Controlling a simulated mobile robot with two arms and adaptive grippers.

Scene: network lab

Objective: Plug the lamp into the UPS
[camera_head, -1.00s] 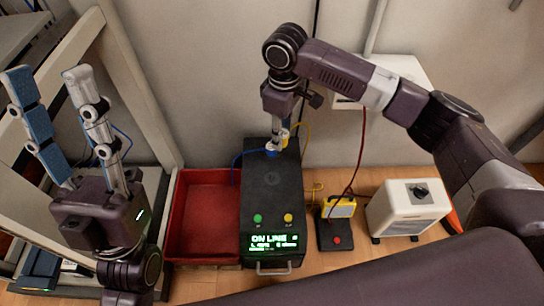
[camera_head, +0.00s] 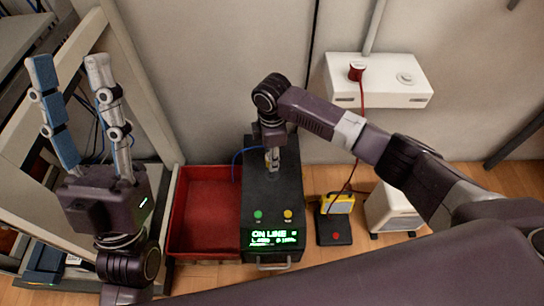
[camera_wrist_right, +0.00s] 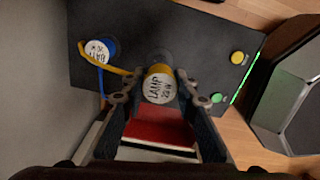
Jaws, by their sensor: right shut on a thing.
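The UPS (camera_head: 258,196) is a black box on the floor with a lit green display. My right gripper (camera_head: 272,160) is over its rear top, shut on the yellow lamp plug (camera_wrist_right: 158,84), labelled LAMP. In the right wrist view the gripper (camera_wrist_right: 158,92) holds it in front of a grey round part on the UPS top; I cannot tell whether it is seated. A blue plug (camera_wrist_right: 102,49) sits on the UPS top beside it. A yellow lamp-like unit (camera_head: 339,203) stands right of the UPS. My left gripper (camera_head: 70,66) is open and empty, raised at the left.
A red tray (camera_head: 206,250) adjoins the UPS on the left. A black pedal with a red button (camera_head: 335,236) and a white box (camera_head: 391,213) stand to the right. A red cord hangs from the wall outlet box (camera_head: 378,82). A metal rack fills the left side.

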